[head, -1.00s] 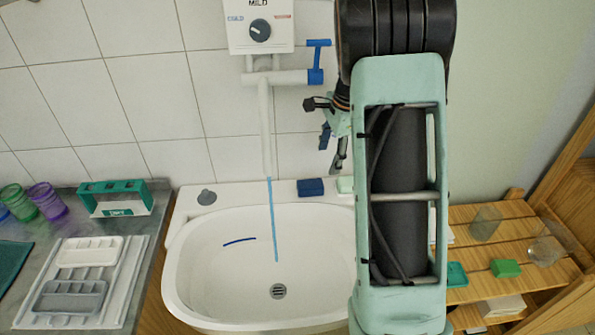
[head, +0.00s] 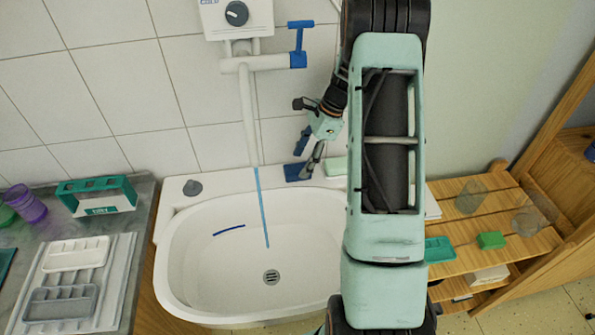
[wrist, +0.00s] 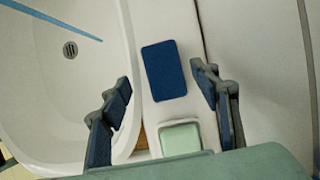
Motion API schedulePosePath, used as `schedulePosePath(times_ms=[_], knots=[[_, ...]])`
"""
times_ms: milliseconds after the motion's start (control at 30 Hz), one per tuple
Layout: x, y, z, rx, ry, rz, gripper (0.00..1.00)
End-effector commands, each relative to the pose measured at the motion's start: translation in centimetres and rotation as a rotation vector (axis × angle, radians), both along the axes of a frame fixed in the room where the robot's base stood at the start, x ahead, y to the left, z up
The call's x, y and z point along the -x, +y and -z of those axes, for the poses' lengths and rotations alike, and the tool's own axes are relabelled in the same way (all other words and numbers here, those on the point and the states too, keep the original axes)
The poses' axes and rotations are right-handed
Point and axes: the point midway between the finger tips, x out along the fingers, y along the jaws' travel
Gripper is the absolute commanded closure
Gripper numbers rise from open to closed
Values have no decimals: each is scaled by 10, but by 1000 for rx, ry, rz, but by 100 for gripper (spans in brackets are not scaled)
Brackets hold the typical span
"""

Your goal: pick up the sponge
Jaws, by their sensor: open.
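A dark blue rectangular block, which looks like the sponge (head: 293,174), lies flat on the back ledge of the white sink. In the wrist view the sponge (wrist: 164,70) shows whole, between and slightly ahead of my fingertips. My gripper (head: 306,152) is open and empty, pointing down over the ledge. In the wrist view my gripper (wrist: 160,78) has one finger on each side of the sponge's line, apart from it. The height gap cannot be told exactly. In the head view, the fingers hide part of the sponge.
A pale green block (head: 335,167) lies beside the sponge on the ledge. The sink basin (head: 190,265) is in front, with a blue stream falling from the white tap pipe (head: 247,110). A grey knob (head: 192,188) sits at the ledge's left. A wooden shelf (head: 470,210) stands right.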

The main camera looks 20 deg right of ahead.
Motion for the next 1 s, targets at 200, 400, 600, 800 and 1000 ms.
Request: schedulePosePath(times_ms=[200, 400, 600, 800, 1000], knots=[[-6, 11, 30, -2, 3, 0, 44], [-7, 14, 38, 0, 0, 0, 44], [-7, 14, 38, 0, 1, 0, 50], [-7, 14, 38, 0, 1, 0, 72], [-7, 14, 38, 0, 1, 0, 77]])
